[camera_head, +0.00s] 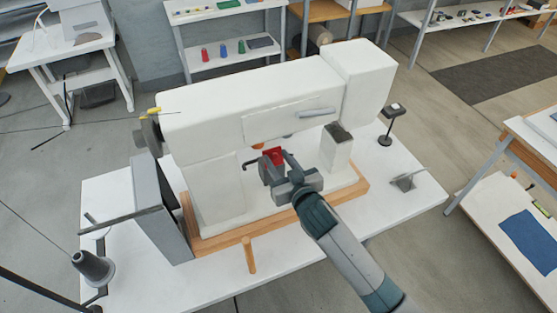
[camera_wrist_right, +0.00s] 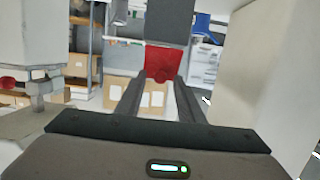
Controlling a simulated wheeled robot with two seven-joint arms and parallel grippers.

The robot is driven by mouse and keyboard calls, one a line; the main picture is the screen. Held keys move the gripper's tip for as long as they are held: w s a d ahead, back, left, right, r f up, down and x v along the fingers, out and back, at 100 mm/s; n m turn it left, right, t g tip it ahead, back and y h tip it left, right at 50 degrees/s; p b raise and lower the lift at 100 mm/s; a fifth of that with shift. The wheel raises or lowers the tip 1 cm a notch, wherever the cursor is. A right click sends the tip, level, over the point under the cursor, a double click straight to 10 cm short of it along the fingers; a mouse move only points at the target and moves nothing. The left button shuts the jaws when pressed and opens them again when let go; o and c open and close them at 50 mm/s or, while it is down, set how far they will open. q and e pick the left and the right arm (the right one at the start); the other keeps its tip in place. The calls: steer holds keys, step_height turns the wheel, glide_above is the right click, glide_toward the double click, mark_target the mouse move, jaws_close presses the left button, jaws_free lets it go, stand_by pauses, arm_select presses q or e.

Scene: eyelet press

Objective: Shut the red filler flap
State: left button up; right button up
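The red filler flap (camera_head: 273,154) shows in the head view as a small red plate in the gap under the white machine's arm, partly hidden by my right gripper (camera_head: 275,160). In the right wrist view the red flap (camera_wrist_right: 162,61) is a red panel just beyond and between the fingertips, below a dark grey block (camera_wrist_right: 168,20). My right gripper (camera_wrist_right: 158,88) is open, its two dark fingers apart with nothing seen clamped between them. I cannot tell whether a finger touches the flap, nor the flap's exact angle. My left gripper is not in view.
The large white machine (camera_head: 255,92) stands on a wooden-edged base (camera_head: 220,241) on a white table (camera_head: 135,285). Its pillar (camera_head: 337,150) stands close right of my gripper. A dark bent rod (camera_head: 249,163) is just left. A small black stand (camera_head: 388,125) is at the right.

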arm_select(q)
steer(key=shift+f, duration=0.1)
arm_select(e)
steer(key=shift+s, duration=0.15)
steer(key=shift+s+d+b, duration=0.25)
steer(key=shift+s+b, duration=0.05)
steer(key=shift+s, duration=0.3)
arm_select(q)
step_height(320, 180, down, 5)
steer(key=b, duration=0.4)
arm_select(e)
steer(key=v, duration=1.6)
arm_select(q)
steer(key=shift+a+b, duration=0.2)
steer(key=shift+b, duration=0.15)
arm_select(e)
steer(key=shift+w+a, duration=0.1)
